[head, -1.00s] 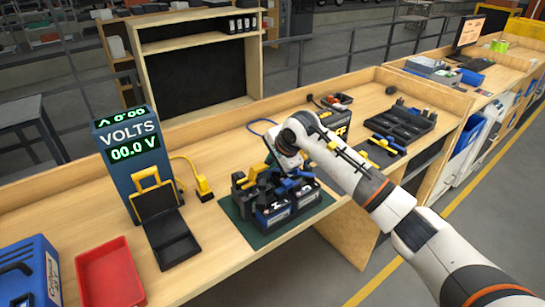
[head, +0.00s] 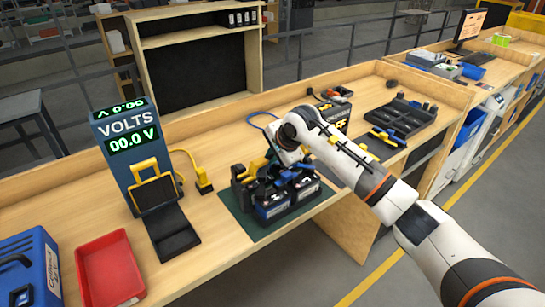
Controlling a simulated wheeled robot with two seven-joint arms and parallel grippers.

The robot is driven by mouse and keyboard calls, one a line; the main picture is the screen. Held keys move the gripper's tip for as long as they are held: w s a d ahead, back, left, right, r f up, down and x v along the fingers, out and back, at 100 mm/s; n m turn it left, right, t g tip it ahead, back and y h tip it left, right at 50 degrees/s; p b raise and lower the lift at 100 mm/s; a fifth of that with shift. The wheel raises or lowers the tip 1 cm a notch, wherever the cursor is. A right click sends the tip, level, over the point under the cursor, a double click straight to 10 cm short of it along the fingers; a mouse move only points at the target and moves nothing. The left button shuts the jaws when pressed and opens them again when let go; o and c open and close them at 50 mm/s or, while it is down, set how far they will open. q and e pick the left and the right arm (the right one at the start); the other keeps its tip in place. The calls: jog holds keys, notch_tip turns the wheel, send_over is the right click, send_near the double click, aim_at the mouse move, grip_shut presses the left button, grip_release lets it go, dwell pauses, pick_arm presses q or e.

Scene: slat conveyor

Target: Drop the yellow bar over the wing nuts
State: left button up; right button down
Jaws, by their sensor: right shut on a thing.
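Dark batteries (head: 272,209) stand side by side on a green mat (head: 238,213) near the bench's front edge. My right gripper (head: 278,171) comes in from the right and points down over their tops. It is shut on the yellow bar (head: 257,164), of which only a short piece shows left of the jaws. My wrist and hand hide most of the bar. Blue and black parts lie around the battery tops. I cannot make out the wing nuts or tell whether the bar touches them. My left gripper is not in view.
A VOLTS meter (head: 126,150) reading 00.0 stands left of the mat, with a black case (head: 172,232) before it. A red tray (head: 108,272) and a blue box (head: 28,272) lie further left. A black organizer (head: 408,117) lies to the right.

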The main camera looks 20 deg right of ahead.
jog(key=shift+b, duration=0.35)
dwell(0.5)
jog(key=shift+f+b, duration=1.6)
jog(key=shift+f, duration=0.1)
jog(key=c, duration=1.4)
grip_release()
jog(key=shift+o, duration=0.2)
jog(key=shift+r, duration=0.1)
jog(key=b+v, duration=0.4)
jog(key=v, duration=0.8)
